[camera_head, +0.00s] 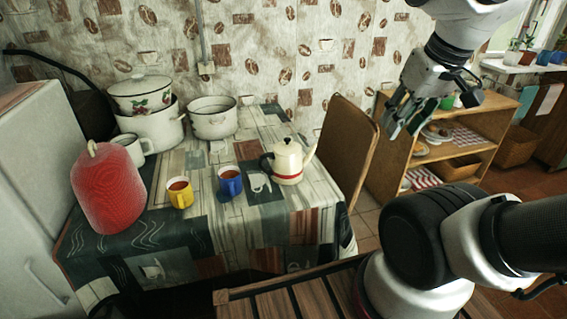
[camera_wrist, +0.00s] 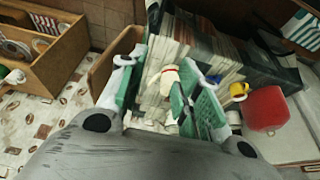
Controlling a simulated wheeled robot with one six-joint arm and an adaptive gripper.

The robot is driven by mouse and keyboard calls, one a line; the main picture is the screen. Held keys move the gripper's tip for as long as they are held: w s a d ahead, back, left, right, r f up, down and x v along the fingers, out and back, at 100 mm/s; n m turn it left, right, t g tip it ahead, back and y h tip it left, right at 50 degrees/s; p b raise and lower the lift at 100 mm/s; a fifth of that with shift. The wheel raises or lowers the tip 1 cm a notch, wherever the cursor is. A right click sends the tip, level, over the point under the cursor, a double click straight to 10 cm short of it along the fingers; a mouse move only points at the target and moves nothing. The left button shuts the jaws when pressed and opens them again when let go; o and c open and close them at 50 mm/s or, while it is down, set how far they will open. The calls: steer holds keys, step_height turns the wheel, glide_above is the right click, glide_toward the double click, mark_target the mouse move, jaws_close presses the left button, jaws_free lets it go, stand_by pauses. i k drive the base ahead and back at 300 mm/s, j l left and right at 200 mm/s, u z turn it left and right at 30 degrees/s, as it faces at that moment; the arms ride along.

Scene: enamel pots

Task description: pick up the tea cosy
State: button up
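The tea cosy (camera_head: 110,190) is a red, ribbed, dome-shaped cover with a pale loop on top. It stands upright at the table's left front corner. It shows in the wrist view (camera_wrist: 265,108) at the right edge, apart from my gripper. My gripper (camera_head: 402,122) is raised in the air at the upper right in the head view, far from the cosy. In the wrist view my gripper (camera_wrist: 163,100) has its green-padded fingers spread wide, with nothing held between them.
On the table (camera_head: 250,222) stand a yellow mug (camera_head: 180,193), a blue mug (camera_head: 230,182), a cream pot with a spout (camera_head: 287,163), a white mug (camera_head: 133,147) and large enamel pots (camera_head: 213,118). A chair (camera_head: 347,145) and shelf (camera_head: 445,150) stand right. A white cabinet (camera_head: 35,190) stands left.

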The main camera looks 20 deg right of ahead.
mark_target(110, 190)
steer(key=i+j+u, duration=0.1)
steer(key=u, duration=0.3)
steer(key=i+u, duration=0.5)
steer(key=u, duration=0.3)
